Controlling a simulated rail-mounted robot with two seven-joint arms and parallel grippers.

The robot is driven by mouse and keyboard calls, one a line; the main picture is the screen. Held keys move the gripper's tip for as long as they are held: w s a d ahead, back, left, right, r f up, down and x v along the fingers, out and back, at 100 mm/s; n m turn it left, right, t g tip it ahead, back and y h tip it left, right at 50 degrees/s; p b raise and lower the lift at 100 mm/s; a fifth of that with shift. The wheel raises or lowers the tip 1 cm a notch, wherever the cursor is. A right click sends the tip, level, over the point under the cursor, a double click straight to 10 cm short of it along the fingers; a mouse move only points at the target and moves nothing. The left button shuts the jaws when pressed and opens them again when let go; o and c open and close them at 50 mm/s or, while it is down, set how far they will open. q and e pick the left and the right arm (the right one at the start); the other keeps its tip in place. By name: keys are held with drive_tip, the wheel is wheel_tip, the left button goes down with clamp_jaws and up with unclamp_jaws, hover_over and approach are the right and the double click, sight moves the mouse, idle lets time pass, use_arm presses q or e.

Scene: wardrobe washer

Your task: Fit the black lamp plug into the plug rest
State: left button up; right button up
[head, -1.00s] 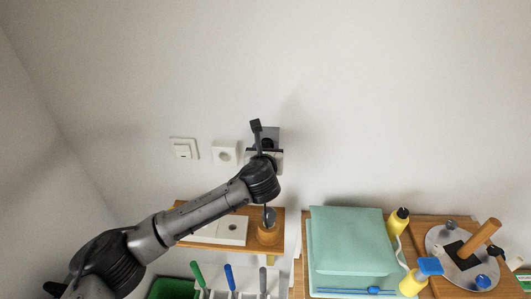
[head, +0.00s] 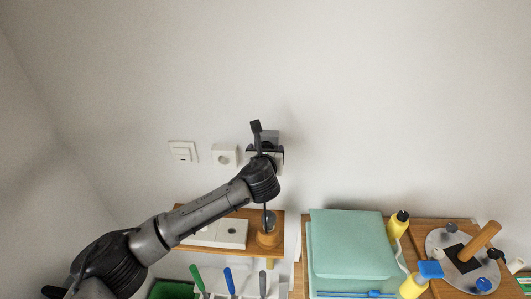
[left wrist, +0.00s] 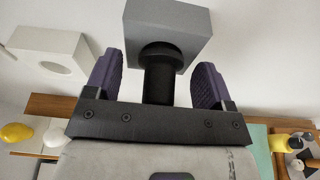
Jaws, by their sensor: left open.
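My left gripper (head: 265,153) is at the wall, in front of a grey block (head: 271,137) that looks like the plug rest. In the left wrist view, the open purple fingers (left wrist: 157,72) stand on both sides of the black plug (left wrist: 158,78), with a gap on each side. The plug's far end meets the face of the grey block (left wrist: 188,32). How deep it sits in the block is hidden. In the head view my gripper and wrist hide the plug. My right gripper is out of view.
Below is a wooden shelf (head: 188,211) with a white socket unit (head: 231,233).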

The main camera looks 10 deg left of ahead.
use_arm(q)
drive_tip(key=shift+s, duration=0.1)
drive_tip(key=a+b+v, duration=0.1)
drive_tip(key=b+v, duration=0.3)
drive_tip(key=v, duration=0.9)
drive_tip(key=shift+s+d+b, duration=0.3)
drive_tip(key=shift+d+b, duration=0.1)
drive_tip(key=shift+d, duration=0.15)
drive_tip(key=shift+r, duration=0.15)
drive_tip(key=shift+c, duration=0.3)
